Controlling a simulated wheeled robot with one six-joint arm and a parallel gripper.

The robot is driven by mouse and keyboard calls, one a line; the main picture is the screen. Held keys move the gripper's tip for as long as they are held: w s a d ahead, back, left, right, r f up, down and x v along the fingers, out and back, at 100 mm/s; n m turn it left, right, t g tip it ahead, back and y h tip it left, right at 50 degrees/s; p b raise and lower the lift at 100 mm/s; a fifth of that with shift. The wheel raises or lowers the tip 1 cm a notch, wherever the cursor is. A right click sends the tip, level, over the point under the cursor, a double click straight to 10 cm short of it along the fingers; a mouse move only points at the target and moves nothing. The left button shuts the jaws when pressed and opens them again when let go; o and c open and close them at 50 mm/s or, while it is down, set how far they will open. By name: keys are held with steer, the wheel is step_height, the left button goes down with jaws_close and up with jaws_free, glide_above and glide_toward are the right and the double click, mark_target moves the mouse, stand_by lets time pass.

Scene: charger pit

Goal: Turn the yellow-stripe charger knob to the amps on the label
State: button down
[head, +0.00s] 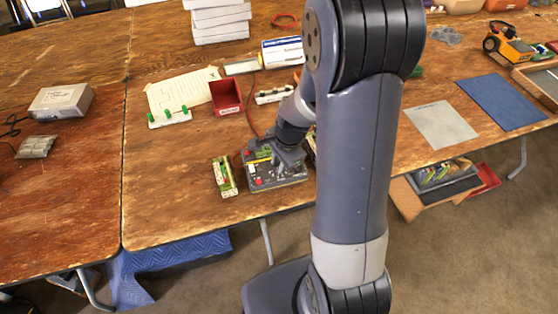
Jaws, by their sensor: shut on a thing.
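A dark grey charger unit (262,184) with small red, green and yellowish parts on its top sits near the front edge of the wooden table. My gripper (289,160) points down onto the right part of its top and is shut on a charger knob, which the fingers hide. The knob's stripe, its pointer and the label's amps are too small to read here. A green and yellow battery-like pack (224,176) lies just left of the charger. Another greenish item to the right is mostly behind my arm.
A red bin (227,97), a paper sheet (181,91) and a white strip with green pieces (170,118) lie behind the charger. A red cable runs back from it. A grey mat (440,125) and a blue mat (501,102) lie at right. The table's front left is clear.

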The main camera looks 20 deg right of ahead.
steer(key=shift+m, duration=1.2)
steer(key=c, duration=1.3)
jaws_free()
step_height(320, 180, up, 11)
steer(key=s+d+p, duration=0.1)
steer(key=s, duration=0.1)
steer(key=shift+d+f+p, duration=0.2)
steer(key=shift+d+p, duration=0.1)
steer(key=f, duration=0.3)
steer(key=w+a+f, duration=0.1)
steer(key=f, duration=0.3)
steer(key=w+f+b, duration=0.1)
steer(key=f, duration=0.2)
steer(key=shift+a+f, duration=0.25)
steer(key=shift+f, duration=0.1)
